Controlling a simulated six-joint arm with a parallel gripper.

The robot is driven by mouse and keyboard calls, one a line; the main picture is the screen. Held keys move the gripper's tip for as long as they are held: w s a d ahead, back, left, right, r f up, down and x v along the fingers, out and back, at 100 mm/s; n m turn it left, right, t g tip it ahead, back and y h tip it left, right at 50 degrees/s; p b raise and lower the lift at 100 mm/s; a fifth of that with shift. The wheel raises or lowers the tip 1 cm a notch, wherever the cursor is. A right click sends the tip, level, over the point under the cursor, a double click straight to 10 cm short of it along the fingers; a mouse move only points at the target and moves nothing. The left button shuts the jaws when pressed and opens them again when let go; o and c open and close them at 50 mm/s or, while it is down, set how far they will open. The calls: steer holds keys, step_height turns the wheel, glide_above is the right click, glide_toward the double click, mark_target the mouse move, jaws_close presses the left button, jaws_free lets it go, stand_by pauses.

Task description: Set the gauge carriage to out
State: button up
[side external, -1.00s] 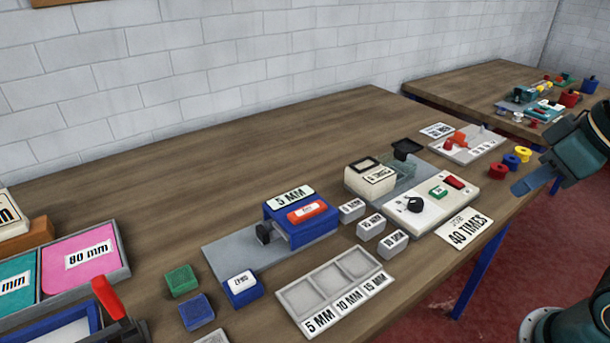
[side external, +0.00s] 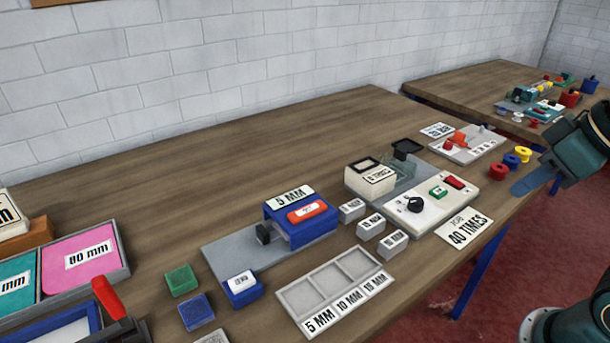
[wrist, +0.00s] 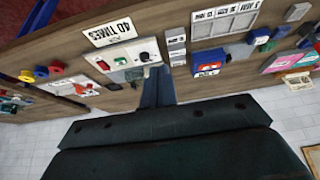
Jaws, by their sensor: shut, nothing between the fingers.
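A blue block (side external: 310,224) with a red-orange label on top stands on a grey base plate (side external: 228,250) mid-table; it looks like the gauge carriage. A small dark block (side external: 263,232) is at its left side, on the plate. A 5 MM sign (side external: 290,196) is behind it. The blue block also shows in the wrist view (wrist: 208,62), right of my fingers. My gripper (side external: 524,187) is at the right edge of the side view, far from the blue block, shut and empty. Its fingers point into the wrist view (wrist: 157,75). I cannot read the carriage's setting.
A white panel (side external: 440,213) with a black knob, green and red buttons lies between my gripper and the blue block. Three small grey labelled blocks (side external: 371,228) stand beside the blue block. A three-pocket tray (side external: 300,301) is in front. Spools (side external: 510,161) are near my gripper.

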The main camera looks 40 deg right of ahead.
steer(key=o, duration=0.4)
steer(key=shift+c, duration=0.2)
steer(key=shift+o, duration=0.6)
steer(key=shift+w+a+r, duration=0.1)
steer(key=shift+w+r, duration=0.15)
steer(key=shift+w, duration=0.05)
steer(key=w+a+r+g, duration=0.25)
steer(key=w+r, duration=0.25)
steer(key=w, duration=0.5)
steer(key=g, duration=0.3)
glide_above(262, 229)
step_height(262, 229, down, 12)
steer(key=shift+f, duration=0.25)
steer(key=shift+f, duration=0.15)
step_height(262, 229, down, 14)
steer(key=shift+r, duration=0.25)
